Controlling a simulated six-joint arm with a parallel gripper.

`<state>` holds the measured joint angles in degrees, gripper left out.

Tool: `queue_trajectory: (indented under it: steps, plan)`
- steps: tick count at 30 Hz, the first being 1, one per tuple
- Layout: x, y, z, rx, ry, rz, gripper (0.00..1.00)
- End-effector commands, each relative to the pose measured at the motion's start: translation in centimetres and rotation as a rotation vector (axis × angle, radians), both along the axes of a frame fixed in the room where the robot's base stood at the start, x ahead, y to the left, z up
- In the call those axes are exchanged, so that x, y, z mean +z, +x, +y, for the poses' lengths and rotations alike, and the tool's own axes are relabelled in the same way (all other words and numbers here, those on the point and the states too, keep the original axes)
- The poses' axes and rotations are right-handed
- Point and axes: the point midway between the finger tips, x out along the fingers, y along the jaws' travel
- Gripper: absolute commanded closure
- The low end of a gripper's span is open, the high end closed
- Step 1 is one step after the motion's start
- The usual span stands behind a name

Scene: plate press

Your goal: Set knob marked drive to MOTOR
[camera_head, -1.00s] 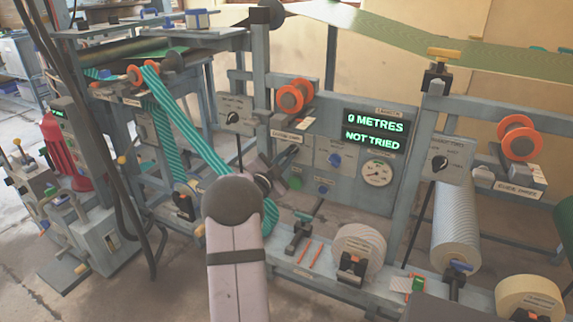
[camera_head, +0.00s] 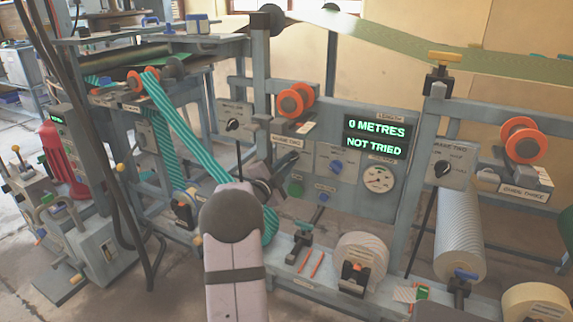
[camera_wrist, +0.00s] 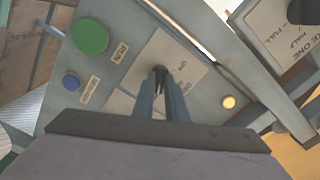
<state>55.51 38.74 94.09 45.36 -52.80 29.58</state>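My gripper (camera_wrist: 160,74) reaches the control panel (camera_head: 345,200), its fingers pointing at a pale plate (camera_wrist: 186,66) with small lettering that seems to include OFF. The two finger tips are close together over the plate. A dark thing shows at the tips, and I cannot tell whether it is a knob or the finger ends. In the head view my gripper (camera_head: 282,172) covers the left part of the panel. I cannot read the words drive or MOTOR.
A green button (camera_wrist: 89,36) marked RUN and a blue button (camera_wrist: 71,82) lie left of my fingers. A lit amber lamp (camera_wrist: 229,102) is to the right. A display (camera_head: 376,137) reads 0 METRES, NOT TRIED. A round gauge (camera_head: 378,179) is beside the blue knob.

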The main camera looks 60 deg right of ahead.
Motion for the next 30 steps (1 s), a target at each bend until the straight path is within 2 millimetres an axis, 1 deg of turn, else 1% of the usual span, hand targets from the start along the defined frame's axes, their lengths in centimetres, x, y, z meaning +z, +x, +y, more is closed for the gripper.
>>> queue_trajectory:
  steps: [1, 2, 10, 14, 20, 27, 30]
  plan:
    - [0.0, 0.0, 0.0, 0.000, 0.001, 0.000, 0.75]
    - [0.0, 0.0, 0.0, 0.000, 0.001, 0.000, 0.71]
    - [0.0, 0.0, 0.0, 0.000, 0.000, 0.002, 0.71]
    - [0.0, 0.1, 0.4, 0.002, 0.001, 0.003, 0.71]
    - [0.1, 0.1, 2.2, 0.002, 0.001, 0.002, 0.71]
    - [0.1, 0.1, 5.3, 0.003, 0.001, 0.002, 0.71]
    - [0.0, 0.1, 6.3, 0.002, 0.001, 0.002, 0.71]
